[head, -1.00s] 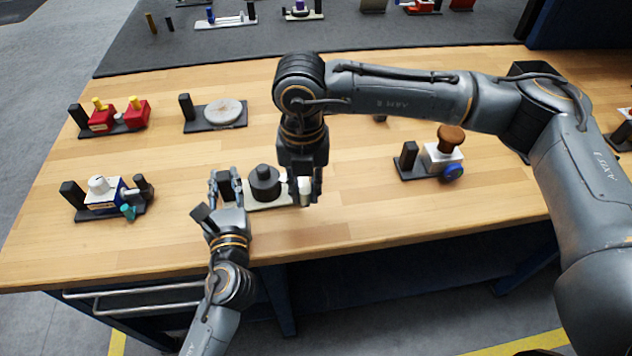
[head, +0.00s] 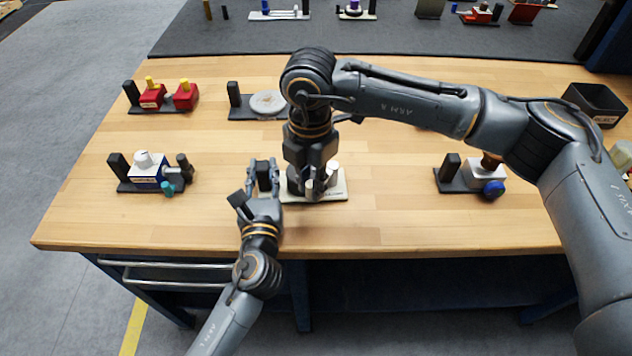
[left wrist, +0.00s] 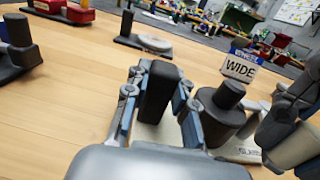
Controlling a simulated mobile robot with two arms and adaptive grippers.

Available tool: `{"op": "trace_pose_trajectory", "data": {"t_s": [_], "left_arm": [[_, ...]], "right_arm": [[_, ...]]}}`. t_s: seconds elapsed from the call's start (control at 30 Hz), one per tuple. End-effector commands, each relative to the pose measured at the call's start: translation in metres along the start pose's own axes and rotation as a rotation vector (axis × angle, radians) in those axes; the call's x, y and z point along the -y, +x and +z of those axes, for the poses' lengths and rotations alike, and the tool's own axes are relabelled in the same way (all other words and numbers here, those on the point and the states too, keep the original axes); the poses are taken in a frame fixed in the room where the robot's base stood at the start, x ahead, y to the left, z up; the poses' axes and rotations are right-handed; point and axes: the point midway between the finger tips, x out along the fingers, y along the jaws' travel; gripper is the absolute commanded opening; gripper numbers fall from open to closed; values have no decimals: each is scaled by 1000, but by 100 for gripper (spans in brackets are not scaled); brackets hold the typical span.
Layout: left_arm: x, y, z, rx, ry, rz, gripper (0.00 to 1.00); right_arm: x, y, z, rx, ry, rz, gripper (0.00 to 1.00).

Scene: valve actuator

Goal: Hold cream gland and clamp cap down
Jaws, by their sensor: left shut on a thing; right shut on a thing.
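The cream gland fixture (head: 338,195) is a cream plate near the table's front. It carries a black post (left wrist: 158,92), a dark stepped cylinder (left wrist: 226,112) and a pale upright piece (head: 333,171). My left gripper (head: 262,176) is shut on the black post, with a finger on each side in the left wrist view. My right gripper (head: 312,186) points down over the fixture and is shut on a pale cylindrical cap (left wrist: 296,147), beside the dark cylinder. The gripper mostly hides the cylinder in the head view. I cannot tell the cap's height above the plate.
A blue-and-white fixture (head: 148,172) stands at left, with a red one (head: 168,98) and a pale disc fixture (head: 268,104) behind. A white fixture with a blue knob (head: 484,176) stands at right, a black bin (head: 596,104) at back right. The table's front strip is clear.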

Motion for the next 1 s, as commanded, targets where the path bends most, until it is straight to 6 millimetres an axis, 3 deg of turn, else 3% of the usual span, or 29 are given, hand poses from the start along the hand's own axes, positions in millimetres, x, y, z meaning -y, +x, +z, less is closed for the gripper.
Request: {"op": "trace_pose_trajectory", "data": {"t_s": [0.5, 0.53, 0.63, 1.0], "left_arm": [[5, -1, 3, 5, -7, -13, 0], [5, -2, 3, 5, -7, -13, 0], [5, -1, 2, 4, -6, -12, 0], [2, 0, 2, 5, -4, -6, 0]], "right_arm": [[-4, -2, 0, 2, -2, 11, 0], [-4, -2, 0, 2, -2, 12, 23], [-4, -2, 0, 2, -2, 11, 43], [-3, -6, 0, 2, -3, 6, 43]]}}
